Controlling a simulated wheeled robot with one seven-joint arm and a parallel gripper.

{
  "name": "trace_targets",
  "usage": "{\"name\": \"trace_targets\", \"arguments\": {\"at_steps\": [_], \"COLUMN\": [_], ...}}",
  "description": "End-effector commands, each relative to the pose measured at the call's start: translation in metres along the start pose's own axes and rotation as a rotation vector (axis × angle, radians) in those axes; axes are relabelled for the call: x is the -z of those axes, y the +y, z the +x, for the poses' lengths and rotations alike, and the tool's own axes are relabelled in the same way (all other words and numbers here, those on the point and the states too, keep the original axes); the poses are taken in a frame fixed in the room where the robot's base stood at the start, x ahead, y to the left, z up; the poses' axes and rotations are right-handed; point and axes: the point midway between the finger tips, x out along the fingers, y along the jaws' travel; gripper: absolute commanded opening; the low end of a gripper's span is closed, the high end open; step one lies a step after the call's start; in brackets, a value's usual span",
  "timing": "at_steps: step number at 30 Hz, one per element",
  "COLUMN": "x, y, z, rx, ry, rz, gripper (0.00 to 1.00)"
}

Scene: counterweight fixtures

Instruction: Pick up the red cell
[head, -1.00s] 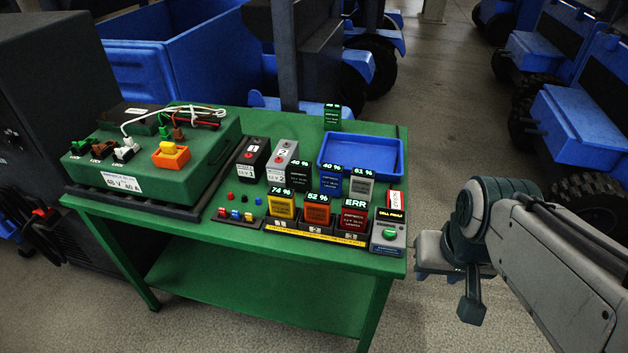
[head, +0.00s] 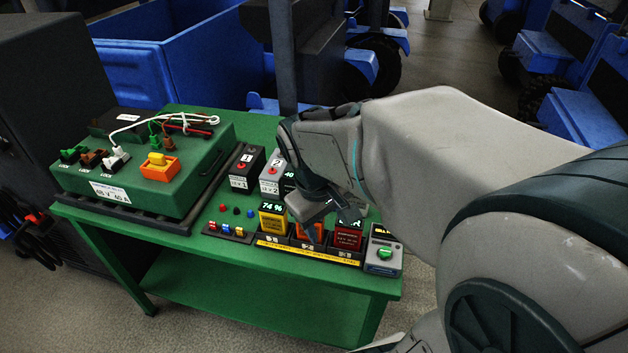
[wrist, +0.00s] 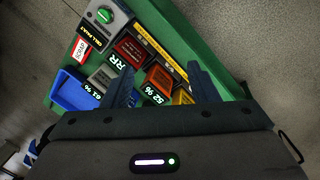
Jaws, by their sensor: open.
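The red cell (head: 347,236) stands upright in the right slot of the black charger strip, with an ERR display partly hidden behind my arm. In the wrist view the red cell (wrist: 131,50) lies above and left of the fingers. My gripper (head: 313,222) is open and points down over the strip, nearest the orange cell (head: 312,234), which it partly covers. In the wrist view the orange cell (wrist: 160,77) shows between the two fingertips (wrist: 163,78). Nothing is held. I cannot tell the exact height of the fingers.
A yellow cell (head: 272,218) stands in the left slot. A cell fault box (head: 383,252) stands right of the strip. Black battery 1 (head: 243,166) and grey battery 2 (head: 273,171) stand behind. The blue tray (wrist: 72,92) and other cells are hidden by my arm in the head view.

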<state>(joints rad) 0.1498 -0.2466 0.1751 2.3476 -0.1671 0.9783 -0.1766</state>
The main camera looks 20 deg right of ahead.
Motion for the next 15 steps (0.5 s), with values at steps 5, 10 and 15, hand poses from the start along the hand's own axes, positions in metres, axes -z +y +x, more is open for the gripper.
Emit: {"name": "trace_targets", "arguments": {"at_steps": [5,10,15], "x": [0.034,0.062,0.081], "y": [0.025,0.047,0.064], "z": [0.010,0.028,0.044], "rx": [-0.026,-0.005,0.030], "ry": [-0.151,-0.254,-0.305], "rz": [-0.254,-0.477,-0.631], "gripper": [0.54,0.54,0.54]}}
